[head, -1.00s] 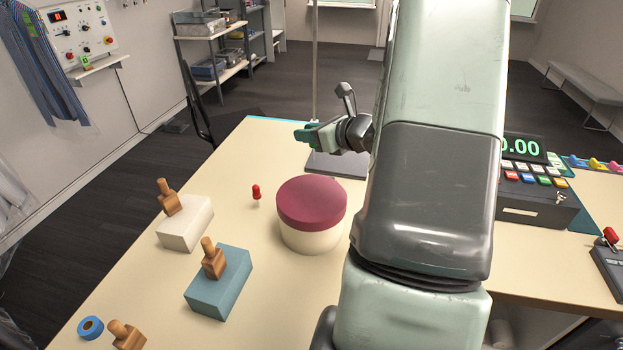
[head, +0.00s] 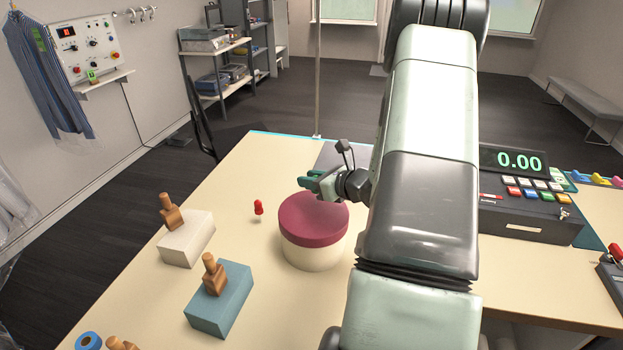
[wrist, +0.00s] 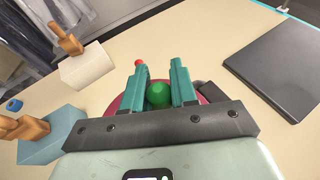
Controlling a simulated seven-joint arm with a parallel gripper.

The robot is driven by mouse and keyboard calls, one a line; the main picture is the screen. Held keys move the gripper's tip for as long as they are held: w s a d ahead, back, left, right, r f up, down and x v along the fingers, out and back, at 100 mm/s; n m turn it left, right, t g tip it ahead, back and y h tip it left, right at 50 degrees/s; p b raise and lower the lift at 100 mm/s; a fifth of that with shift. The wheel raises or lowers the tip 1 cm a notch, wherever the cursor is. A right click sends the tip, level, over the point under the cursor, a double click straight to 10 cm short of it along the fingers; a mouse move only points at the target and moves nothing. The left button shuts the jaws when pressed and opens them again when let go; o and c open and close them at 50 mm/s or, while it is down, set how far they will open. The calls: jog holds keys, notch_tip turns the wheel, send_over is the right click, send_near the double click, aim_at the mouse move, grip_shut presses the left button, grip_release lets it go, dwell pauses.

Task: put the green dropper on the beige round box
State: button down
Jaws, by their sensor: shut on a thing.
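The beige round box (head: 312,256) with a maroon lid stands on the table left of my arm. My gripper (head: 314,181) is just above the back part of the lid in the head view. In the wrist view my gripper (wrist: 158,88) has its teal fingers shut on the green dropper (wrist: 158,95), whose rounded green end shows between them. The maroon lid (wrist: 116,103) shows behind and beside the fingers. The lower part of the dropper is hidden, and I cannot tell whether it touches the lid.
A small red dropper (head: 258,208) stands close left of the box. A white block (head: 186,240) and a blue block (head: 218,305), each with a wooden stamp, are further left. A dark flat plate (wrist: 285,68) lies behind the box. A cash register (head: 525,215) stands at right.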

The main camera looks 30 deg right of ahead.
jog(key=c, duration=0.9)
grip_release()
jog(key=shift+r, duration=0.15)
jog(key=v, duration=1.2)
